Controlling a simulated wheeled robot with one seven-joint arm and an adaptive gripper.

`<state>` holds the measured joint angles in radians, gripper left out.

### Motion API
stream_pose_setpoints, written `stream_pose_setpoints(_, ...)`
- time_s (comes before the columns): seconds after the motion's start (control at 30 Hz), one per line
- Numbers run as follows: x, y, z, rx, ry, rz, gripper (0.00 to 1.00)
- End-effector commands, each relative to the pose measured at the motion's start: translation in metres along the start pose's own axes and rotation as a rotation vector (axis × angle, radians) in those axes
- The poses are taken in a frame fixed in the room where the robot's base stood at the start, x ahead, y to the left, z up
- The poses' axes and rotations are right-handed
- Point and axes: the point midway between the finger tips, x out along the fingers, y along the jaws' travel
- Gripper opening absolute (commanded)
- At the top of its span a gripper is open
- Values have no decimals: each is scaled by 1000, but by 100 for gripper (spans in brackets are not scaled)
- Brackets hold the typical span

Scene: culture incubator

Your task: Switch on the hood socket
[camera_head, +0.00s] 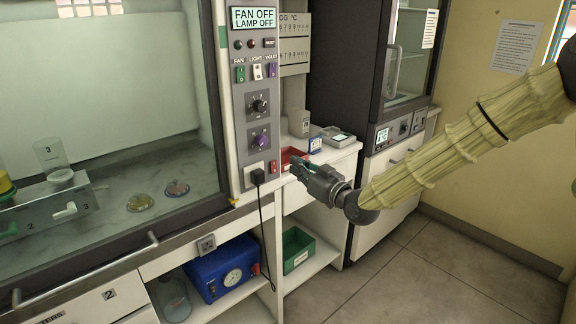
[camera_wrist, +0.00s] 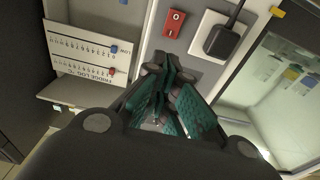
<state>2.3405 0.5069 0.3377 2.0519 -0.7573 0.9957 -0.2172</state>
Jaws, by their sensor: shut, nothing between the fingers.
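The hood's socket (camera_head: 254,174) is a white plate low on the grey control panel, with a black plug (camera_head: 258,177) in it. In the wrist view the socket plate (camera_wrist: 199,47) and the black plug (camera_wrist: 222,38) are at the upper right. A red rocker switch (camera_head: 273,167) marked O and I is beside the socket; it also shows in the wrist view (camera_wrist: 174,23). I cannot tell which side is pressed. My gripper (camera_head: 296,164) is shut and empty, to the right of the switch. In the wrist view its fingertips (camera_wrist: 168,66) lie below the switch, apart from it.
The panel's display (camera_head: 253,18) reads FAN OFF, LAMP OFF. A red tray (camera_head: 291,155) and small devices stand on the counter behind my gripper. The plug's black cable (camera_head: 264,225) hangs down the front. The hood's glass (camera_head: 110,110) is at the left. Open floor lies at the right.

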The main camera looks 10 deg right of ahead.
Motion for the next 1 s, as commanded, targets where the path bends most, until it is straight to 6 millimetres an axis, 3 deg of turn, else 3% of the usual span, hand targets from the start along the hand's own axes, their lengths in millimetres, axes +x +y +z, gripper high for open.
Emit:
stream_pose_setpoints(0.4, -59, -4, -11, 0, -1, -6, 0)
stream_pose_setpoints(0.9, -69, -3, -12, 0, -2, -5, 0)
stream_pose_setpoints(1.0, -70, -5, -3, 10, -23, -2, 0)
